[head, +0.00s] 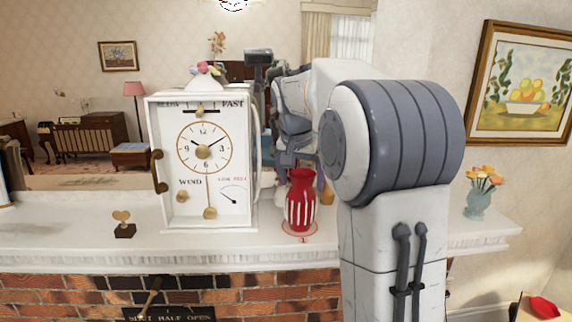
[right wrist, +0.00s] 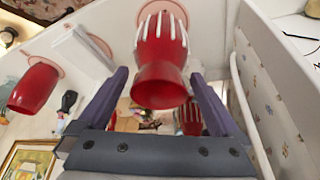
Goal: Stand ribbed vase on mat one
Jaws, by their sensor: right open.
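The ribbed vase (head: 300,200), red with white ribs, stands upright on the mantel at a round pink-edged mat (head: 300,238) marked 1. In the right wrist view the vase (right wrist: 160,62) is between the two fingers, its base end over a pink ring (right wrist: 163,10). My right gripper (right wrist: 160,76) is open around the vase, with a gap on each side. In the head view my right arm covers much of the area right of the vase. My left gripper is not in view.
A tall white clock (head: 203,160) stands just left of the vase. A plain red vase (right wrist: 33,88) by another pink ring shows in the right wrist view. A small heart ornament (head: 123,225) and a blue flower vase (head: 478,202) stand further along. A mirror is behind.

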